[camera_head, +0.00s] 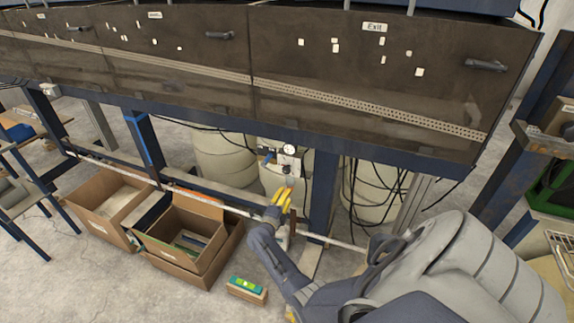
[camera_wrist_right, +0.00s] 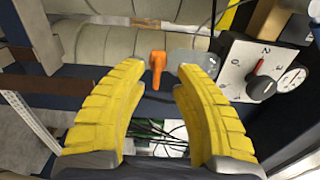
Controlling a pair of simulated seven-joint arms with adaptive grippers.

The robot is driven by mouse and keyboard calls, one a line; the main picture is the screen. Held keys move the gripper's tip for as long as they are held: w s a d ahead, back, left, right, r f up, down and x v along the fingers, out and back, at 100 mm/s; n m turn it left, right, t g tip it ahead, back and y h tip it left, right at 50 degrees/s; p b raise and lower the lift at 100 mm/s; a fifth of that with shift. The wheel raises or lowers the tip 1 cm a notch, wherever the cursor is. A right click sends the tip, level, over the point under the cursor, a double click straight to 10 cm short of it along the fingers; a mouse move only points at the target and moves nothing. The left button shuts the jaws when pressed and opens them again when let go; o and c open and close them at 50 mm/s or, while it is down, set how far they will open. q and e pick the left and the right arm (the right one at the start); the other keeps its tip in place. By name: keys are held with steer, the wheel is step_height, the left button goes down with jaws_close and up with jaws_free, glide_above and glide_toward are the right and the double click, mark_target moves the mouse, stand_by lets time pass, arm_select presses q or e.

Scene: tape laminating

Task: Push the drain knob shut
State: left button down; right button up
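An orange knob (camera_wrist_right: 157,68), which I take to be the drain knob, hangs lever-down beside a grey plate in the right wrist view. I cannot make it out clearly in the head view. My right gripper (camera_head: 284,198) is below the dial panel in the head view. In the right wrist view the two yellow fingers of my right gripper (camera_wrist_right: 155,85) are apart with nothing between them. The orange knob shows beyond the gap between their tips, and contact is not visible. A small yellow piece at the head view's bottom edge may be my left gripper (camera_head: 291,315).
A dial panel (camera_wrist_right: 262,80) with a black, red-marked knob and a gauge (camera_wrist_right: 291,79) is right of the fingers. A blue post (camera_head: 323,195) stands beside my right gripper. Cardboard boxes (camera_head: 185,235) and a small green-topped item (camera_head: 246,288) are on the floor.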

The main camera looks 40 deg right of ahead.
steer(key=v, duration=1)
steer(key=shift+r, duration=0.1)
